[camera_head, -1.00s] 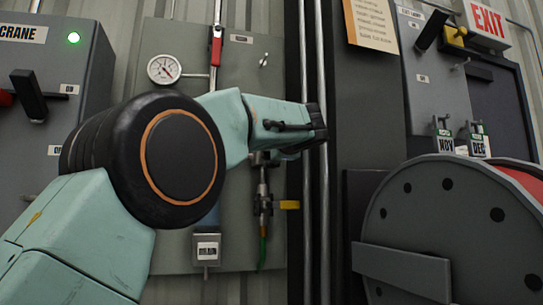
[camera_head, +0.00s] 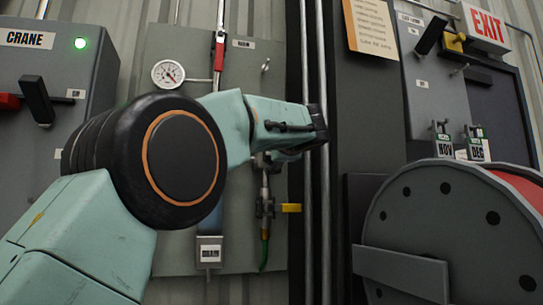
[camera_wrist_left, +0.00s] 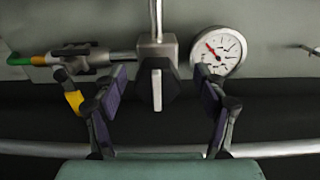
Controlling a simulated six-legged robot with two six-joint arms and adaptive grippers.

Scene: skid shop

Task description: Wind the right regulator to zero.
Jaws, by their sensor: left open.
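The regulator has a dark faceted knob (camera_wrist_left: 157,88) below a grey metal body (camera_wrist_left: 157,50) in the left wrist view. My left gripper (camera_wrist_left: 165,92) is open, with one finger on each side of the knob and a visible gap on both sides. A round white gauge (camera_wrist_left: 219,50) with a red needle is beside it; its reading is too small to tell. There my left arm covers the regulator, and the fingertips are hidden. My right gripper is not in view.
A valve with a yellow handle (camera_head: 291,208) and green hose (camera_head: 264,252) is below my left wrist. Vertical pipes (camera_head: 308,230) run close to the wrist. A grey drum (camera_head: 450,230) stands at the right, and a crane box (camera_head: 40,110) at the left.

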